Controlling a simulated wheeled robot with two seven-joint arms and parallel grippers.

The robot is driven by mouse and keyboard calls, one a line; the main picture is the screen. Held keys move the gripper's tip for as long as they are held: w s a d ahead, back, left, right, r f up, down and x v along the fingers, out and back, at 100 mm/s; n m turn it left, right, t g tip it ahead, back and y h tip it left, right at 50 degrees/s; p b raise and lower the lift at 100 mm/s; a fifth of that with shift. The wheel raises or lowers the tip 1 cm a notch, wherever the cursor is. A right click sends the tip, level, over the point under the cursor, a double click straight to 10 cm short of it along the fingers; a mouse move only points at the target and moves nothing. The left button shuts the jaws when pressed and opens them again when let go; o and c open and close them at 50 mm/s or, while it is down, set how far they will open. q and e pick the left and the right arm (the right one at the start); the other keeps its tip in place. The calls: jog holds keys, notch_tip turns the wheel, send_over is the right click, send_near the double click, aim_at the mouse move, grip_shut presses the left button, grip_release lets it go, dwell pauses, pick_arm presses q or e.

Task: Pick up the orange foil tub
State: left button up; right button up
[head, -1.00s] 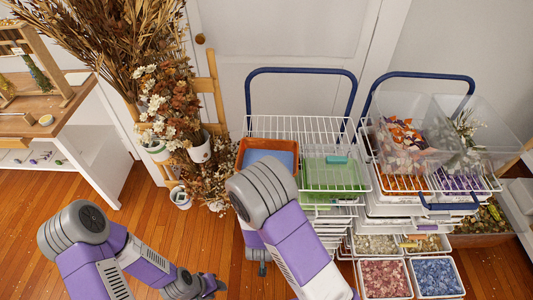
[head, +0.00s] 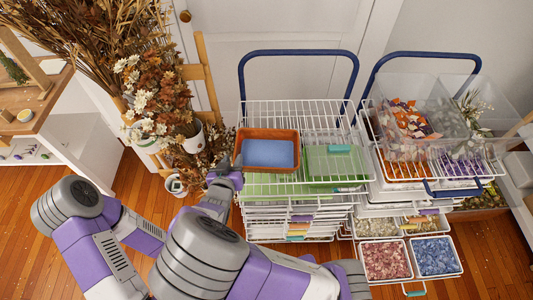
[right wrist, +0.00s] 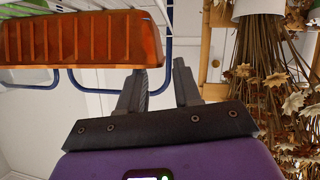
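The orange foil tub (head: 246,135) is a shallow rectangular tray with a blue surface inside, sitting on the upper left of the white wire rack. My right gripper (head: 232,166) is at the tub's near left corner. In the right wrist view its two fingers (right wrist: 163,85) are apart, with the ribbed orange tub (right wrist: 75,40) just beyond them and its end reaching over the gap. I cannot tell whether a finger touches it; nothing is clamped. My left forearm runs behind my right elbow, and the left gripper is hidden.
A green tub (head: 335,162) sits right of the orange one in the same rack. A second rack with clear bins (head: 415,125) stands to the right. Dried flowers (head: 150,100) and a white pot (head: 193,137) are close on the left. Blue handles (head: 298,53) rise behind.

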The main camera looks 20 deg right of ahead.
jog(key=b+x, duration=0.1)
jog(key=x, duration=0.3)
grip_shut()
